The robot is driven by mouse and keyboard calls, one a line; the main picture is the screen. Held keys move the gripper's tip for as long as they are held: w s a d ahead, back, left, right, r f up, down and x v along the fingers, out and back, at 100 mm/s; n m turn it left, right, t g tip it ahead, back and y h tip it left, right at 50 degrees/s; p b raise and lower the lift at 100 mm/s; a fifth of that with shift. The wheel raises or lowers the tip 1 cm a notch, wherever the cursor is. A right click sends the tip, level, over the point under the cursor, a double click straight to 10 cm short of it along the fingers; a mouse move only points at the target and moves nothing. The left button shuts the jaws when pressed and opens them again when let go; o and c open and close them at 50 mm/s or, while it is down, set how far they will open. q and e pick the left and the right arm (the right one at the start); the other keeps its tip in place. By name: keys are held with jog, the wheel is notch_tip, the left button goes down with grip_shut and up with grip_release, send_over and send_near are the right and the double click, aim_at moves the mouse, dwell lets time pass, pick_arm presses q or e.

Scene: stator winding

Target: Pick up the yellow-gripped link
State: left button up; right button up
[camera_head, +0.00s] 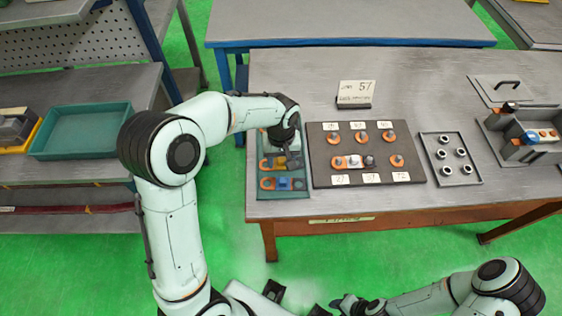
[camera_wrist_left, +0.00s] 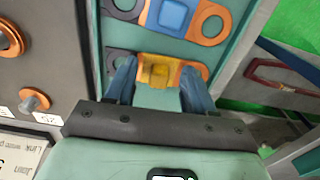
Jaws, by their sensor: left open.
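The yellow-gripped link (camera_head: 279,162) lies in the green tray (camera_head: 249,196) at the table's left end. In the left wrist view the yellow block (camera_wrist_left: 158,72) sits between the two open fingers. I cannot tell whether they touch it. A blue-gripped link (camera_head: 284,184) lies beside it in the tray, also in the left wrist view (camera_wrist_left: 172,15). My right gripper (camera_head: 348,304) is low at the bottom edge, away from the table.
A dark board (camera_head: 340,145) with orange-ringed posts, number labels and a link on it stands right of the tray. Farther right are a grey tray (camera_head: 463,172) of round parts and a metal fixture (camera_head: 521,150). A sign (camera_head: 355,93) stands behind the board.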

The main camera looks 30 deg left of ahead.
aim_at(281, 162)
pick_arm(q)
grip_shut()
jog(key=shift+r, duration=0.1)
notch_tip(281, 162, up, 20)
jog(key=p, duration=0.2)
pick_arm(e)
jog(key=w+r, duration=0.2)
jog(key=r, duration=0.1)
jog(key=shift+w+r, duration=0.15)
